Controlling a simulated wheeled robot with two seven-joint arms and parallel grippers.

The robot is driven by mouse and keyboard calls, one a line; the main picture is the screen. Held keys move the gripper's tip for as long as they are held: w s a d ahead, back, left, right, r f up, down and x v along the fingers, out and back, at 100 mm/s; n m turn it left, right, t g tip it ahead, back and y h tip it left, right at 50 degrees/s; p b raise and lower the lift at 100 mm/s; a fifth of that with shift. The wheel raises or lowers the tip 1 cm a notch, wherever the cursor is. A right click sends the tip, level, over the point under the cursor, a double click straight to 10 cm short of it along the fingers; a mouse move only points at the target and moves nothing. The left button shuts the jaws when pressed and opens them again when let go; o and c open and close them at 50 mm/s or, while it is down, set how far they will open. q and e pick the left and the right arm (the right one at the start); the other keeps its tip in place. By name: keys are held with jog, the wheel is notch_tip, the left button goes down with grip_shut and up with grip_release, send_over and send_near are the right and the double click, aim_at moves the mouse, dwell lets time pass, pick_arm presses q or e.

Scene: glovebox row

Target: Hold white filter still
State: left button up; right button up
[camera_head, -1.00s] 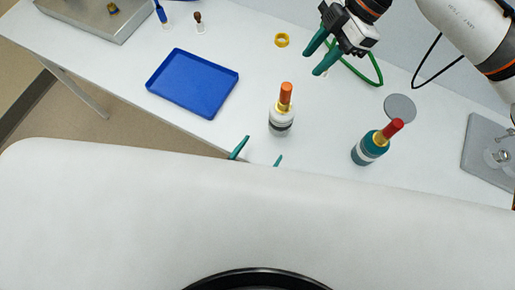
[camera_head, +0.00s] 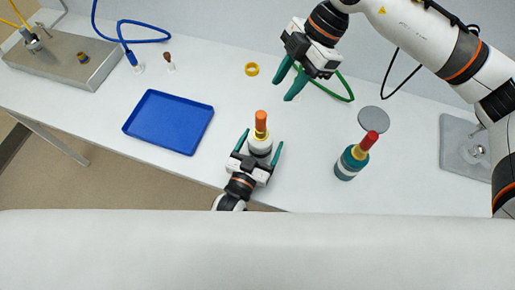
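The white filter (camera_head: 259,146), a white bottle shape with a yellow collar and an orange top, stands upright on the white table near its front edge. My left gripper (camera_head: 262,140) reaches in from the front edge. Its two green fingers are spread, one on each side of the filter, with a gap visible on each side. The filter's lower part is partly hidden by the gripper body. My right gripper (camera_head: 283,89) is beyond the filter, above the table's back part, with its green fingers apart and nothing between them.
A teal bottle with a red top (camera_head: 346,168) stands right of the filter. A grey disc (camera_head: 374,119) lies behind it. A blue tray (camera_head: 167,122) lies left, a yellow ring (camera_head: 251,69) at the back. A green cable (camera_head: 340,94) runs near my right gripper. A metal plate (camera_head: 455,150) lies right.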

pick_arm(q)
jog(key=c, duration=1.2)
